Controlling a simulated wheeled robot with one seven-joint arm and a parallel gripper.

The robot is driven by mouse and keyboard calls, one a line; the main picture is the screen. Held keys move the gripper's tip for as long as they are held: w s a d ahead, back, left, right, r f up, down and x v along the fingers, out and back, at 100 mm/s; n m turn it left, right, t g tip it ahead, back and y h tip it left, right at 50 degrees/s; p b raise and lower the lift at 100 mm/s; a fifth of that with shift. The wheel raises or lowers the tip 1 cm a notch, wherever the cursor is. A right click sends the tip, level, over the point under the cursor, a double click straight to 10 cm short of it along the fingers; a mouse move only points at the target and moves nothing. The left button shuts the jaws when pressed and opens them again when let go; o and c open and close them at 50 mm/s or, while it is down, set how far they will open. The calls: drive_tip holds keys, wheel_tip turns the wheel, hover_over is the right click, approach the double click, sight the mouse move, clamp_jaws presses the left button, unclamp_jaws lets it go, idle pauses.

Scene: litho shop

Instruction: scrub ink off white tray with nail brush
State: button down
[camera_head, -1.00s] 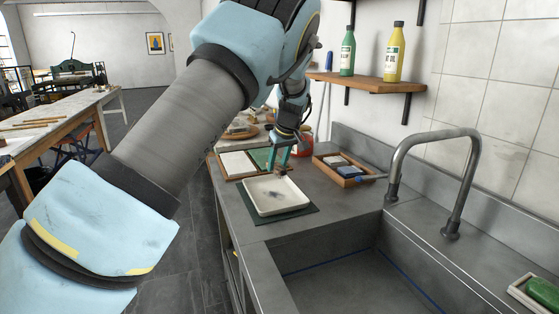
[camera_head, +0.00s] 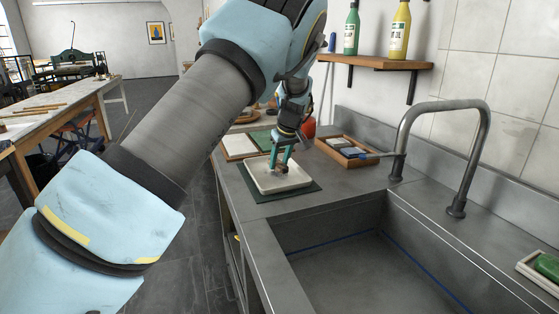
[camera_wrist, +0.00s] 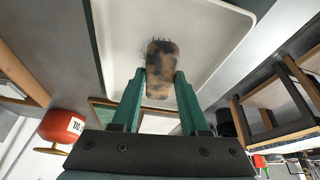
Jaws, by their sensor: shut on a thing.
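The white tray (camera_head: 262,186) lies on a dark green mat (camera_head: 310,188) on the grey counter left of the sink. My gripper (camera_head: 281,171) is over the tray's middle, pointing down. In the wrist view its green fingers (camera_wrist: 160,82) are shut on the nail brush (camera_wrist: 161,62), a brown wooden block with dark stains. The brush is at the tray floor (camera_wrist: 205,35); I cannot tell how firmly it touches. The rest of the ink is hidden behind the brush and fingers.
The sink (camera_head: 350,270) and its tap (camera_head: 482,150) are to the right. A wooden box (camera_head: 347,152) with blocks stands behind the tray on the right. A red container (camera_head: 309,127) is at the back. A shelf (camera_head: 375,62) holds green and yellow bottles.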

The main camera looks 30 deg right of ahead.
drive_tip(key=shift+f+b, duration=0.5)
drive_tip(key=shift+f, duration=0.45)
idle(0.6)
